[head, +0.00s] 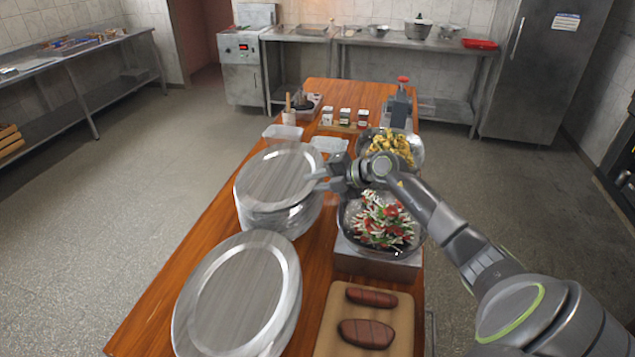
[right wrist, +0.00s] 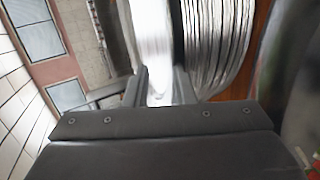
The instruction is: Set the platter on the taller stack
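A round silver platter (head: 278,172) is at the rear stack (head: 282,216) on the wooden table. My right gripper (head: 318,180) is at its right rim. In the right wrist view the platter (right wrist: 153,45) is between the fingers (right wrist: 158,90), which look shut on it. A dark gap separates it there from the ridged rims of the stack (right wrist: 215,40), so it seems held just above the stack. A second stack (head: 237,295) of round silver plates stands nearer, at the front left; its lower plates are mostly hidden. My left gripper is not in view.
Right of the stacks are a salad bowl (head: 381,222), a bowl of yellow food (head: 392,148) and a cutting board (head: 325,335) with meat. Behind the rear stack are clear containers (head: 283,133) and small jars (head: 345,115). Bare wood shows at the table's left edge.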

